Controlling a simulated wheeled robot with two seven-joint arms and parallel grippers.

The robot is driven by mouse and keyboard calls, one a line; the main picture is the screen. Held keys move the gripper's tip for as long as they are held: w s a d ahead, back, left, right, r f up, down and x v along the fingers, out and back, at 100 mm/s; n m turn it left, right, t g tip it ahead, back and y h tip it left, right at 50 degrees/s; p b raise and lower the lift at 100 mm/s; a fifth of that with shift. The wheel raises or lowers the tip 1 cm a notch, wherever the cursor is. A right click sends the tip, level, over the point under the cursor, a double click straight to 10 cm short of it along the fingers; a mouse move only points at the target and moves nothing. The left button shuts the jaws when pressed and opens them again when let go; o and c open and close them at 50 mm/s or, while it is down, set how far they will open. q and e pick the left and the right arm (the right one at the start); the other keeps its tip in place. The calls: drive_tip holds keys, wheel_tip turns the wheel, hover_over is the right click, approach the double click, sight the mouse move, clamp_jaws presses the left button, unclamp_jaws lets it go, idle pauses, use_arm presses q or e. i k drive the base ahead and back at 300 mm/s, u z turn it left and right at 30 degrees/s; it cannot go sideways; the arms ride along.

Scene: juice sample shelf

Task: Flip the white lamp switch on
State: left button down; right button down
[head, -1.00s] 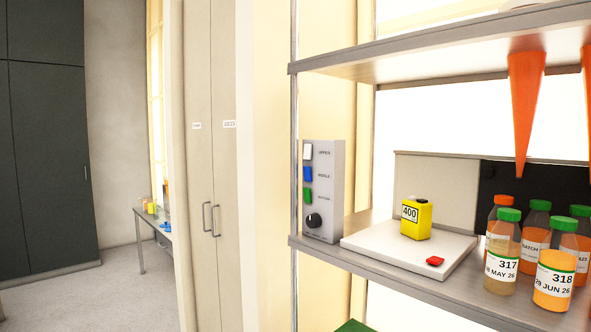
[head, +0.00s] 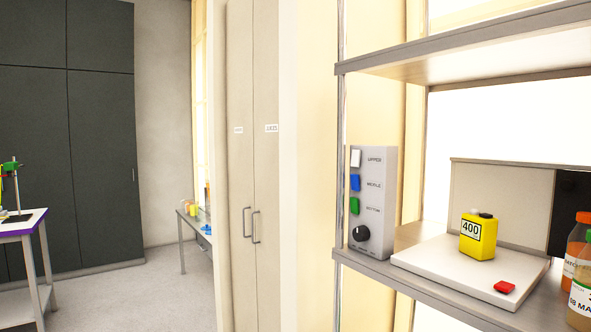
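The white lamp switch (head: 356,158) is the top one on a grey control box (head: 379,203), next to the label "UPPER". A blue switch (head: 355,183) and a green switch (head: 354,205) sit below it, and a black knob (head: 361,234) is at the bottom. The box stands upright at the left end of the middle shelf (head: 430,283). I cannot tell from this angle which way the white switch is tipped. Neither of my grippers shows in the head view.
A white plate (head: 455,270) beside the box carries a yellow "400" container (head: 478,236) and a red piece (head: 504,287). Juice bottles (head: 583,290) stand at the right edge. A metal post (head: 340,150) rises at the shelf's left corner. Open floor (head: 165,290) lies left.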

sight(356, 155)
drive_tip(key=u, duration=0.6)
drive_tip(key=i, duration=0.75)
drive_tip(key=u, duration=0.25)
